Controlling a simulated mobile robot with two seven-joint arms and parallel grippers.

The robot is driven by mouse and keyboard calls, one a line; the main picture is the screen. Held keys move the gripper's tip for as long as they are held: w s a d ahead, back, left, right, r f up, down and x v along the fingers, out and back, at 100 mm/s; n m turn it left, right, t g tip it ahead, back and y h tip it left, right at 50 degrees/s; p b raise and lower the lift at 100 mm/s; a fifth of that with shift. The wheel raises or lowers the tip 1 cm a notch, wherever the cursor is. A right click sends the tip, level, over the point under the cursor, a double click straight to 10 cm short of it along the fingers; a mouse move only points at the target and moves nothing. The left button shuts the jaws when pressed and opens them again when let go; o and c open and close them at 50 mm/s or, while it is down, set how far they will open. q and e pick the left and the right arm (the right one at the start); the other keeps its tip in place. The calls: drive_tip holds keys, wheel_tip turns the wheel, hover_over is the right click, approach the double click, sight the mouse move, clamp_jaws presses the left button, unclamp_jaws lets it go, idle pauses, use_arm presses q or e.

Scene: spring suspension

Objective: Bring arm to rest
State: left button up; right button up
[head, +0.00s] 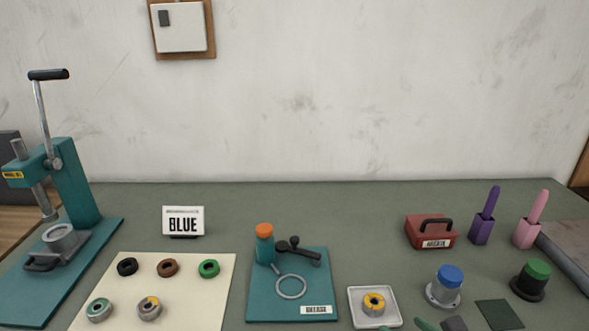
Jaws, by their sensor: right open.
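Only a small part of my right gripper (441,325) seems to show, cut off at the bottom edge, right of the white tray. It is open, and I see nothing held in it. My left gripper is not in view. A lever press (72,185) on a teal base stands at the far left with its handle up. A sign reading BLUE (183,221) stands behind a cream mat (215,290). The white square tray (356,318) holds a ring-shaped part with a yellow and grey centre (374,303).
The mat carries several rings and bearings. A teal grease board (262,305) bears an orange-capped bottle (264,245). At right are a red box (430,232), blue-topped (449,285) and green-topped (532,280) pots, purple (484,225) and pink (529,228) holders, and a dark pad (498,315).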

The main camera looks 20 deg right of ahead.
drive_tip(key=s+f+m+g+h, duration=0.2)
drive_tip(key=s+f+m+g, duration=0.4)
drive_tip(key=m, duration=1.2)
drive_tip(key=s+a+f+m+g+y, duration=0.3)
drive_tip(key=s+a+f+m, duration=0.4)
drive_tip(key=m, duration=0.8)
drive_tip(key=w+a+f+t, duration=0.2)
drive_tip(key=f+t, duration=0.1)
drive_tip(key=f, duration=0.2)
drive_tip(key=w+a+f+t+y, duration=0.1)
drive_tip(key=w+a+f+t, duration=0.1)
drive_tip(key=f, duration=0.3)
drive_tip(key=shift+w+a+m+t+y, duration=0.3)
drive_tip(key=shift+w+a+t, duration=0.15)
drive_tip(key=shift+a, duration=0.35)
